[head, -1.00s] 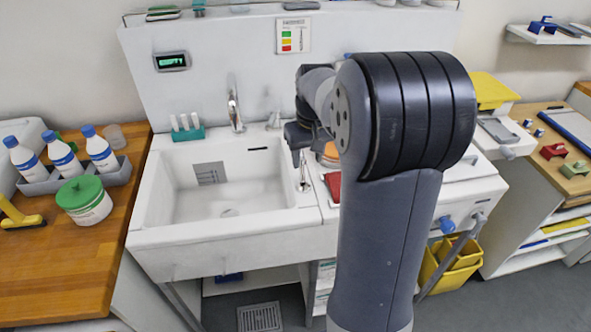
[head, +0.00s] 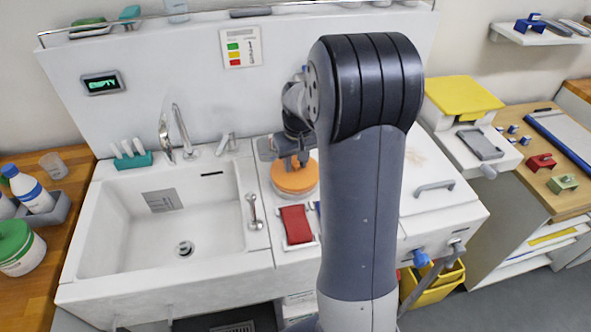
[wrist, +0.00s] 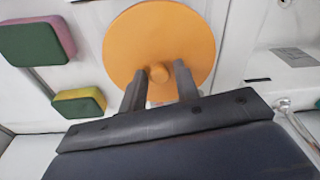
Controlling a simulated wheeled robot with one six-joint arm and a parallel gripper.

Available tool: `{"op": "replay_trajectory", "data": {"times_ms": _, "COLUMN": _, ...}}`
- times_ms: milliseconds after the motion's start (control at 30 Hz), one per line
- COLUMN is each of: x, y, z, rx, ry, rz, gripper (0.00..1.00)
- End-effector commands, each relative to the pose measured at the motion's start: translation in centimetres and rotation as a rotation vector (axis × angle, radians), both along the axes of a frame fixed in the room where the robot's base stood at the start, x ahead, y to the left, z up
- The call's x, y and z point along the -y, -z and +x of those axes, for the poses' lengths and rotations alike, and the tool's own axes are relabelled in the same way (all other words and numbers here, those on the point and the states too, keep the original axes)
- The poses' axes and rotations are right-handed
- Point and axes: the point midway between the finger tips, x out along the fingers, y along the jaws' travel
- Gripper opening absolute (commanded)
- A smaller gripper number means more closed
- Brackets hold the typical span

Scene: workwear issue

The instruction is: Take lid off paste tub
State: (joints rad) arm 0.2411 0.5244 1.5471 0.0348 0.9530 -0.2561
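A round orange lid (head: 296,180) with a small central knob sits on the white sink unit, right of the basin. In the wrist view the orange lid (wrist: 158,35) fills the upper middle, its knob (wrist: 158,73) pointing at the camera. My gripper (wrist: 158,82) is open, with one finger on each side of the knob; I cannot tell whether they touch it. In the head view my gripper (head: 298,160) is over the lid, partly hidden by my arm. The tub body below the lid is mostly hidden. A white tub with a green lid (head: 12,240) stands on the left wooden counter.
A red pad (head: 297,225) lies just in front of the orange lid. A small tap lever (head: 254,210) stands left of it. The sink basin (head: 110,235) is empty. Two green sponges (wrist: 37,40) show left of the lid in the wrist view.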

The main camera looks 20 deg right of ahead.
Motion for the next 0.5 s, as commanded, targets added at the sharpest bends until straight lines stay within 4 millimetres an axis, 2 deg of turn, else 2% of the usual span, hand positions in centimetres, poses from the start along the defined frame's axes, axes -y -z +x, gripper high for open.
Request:
{"op": "replay_trajectory", "data": {"times_ms": 67, "x": 0.01, "y": -0.02, "z": 0.01, "rx": 0.000, "ry": 0.000, "rz": 0.000, "gripper": 0.23}}
{"op": "replay_trajectory", "data": {"times_ms": 333, "x": 0.01, "y": -0.03, "z": 0.01, "rx": 0.000, "ry": 0.000, "rz": 0.000, "gripper": 0.01}}
{"op": "replay_trajectory", "data": {"times_ms": 500, "x": 0.02, "y": -0.04, "z": 0.01, "rx": 0.000, "ry": 0.000, "rz": 0.000, "gripper": 0.00}}
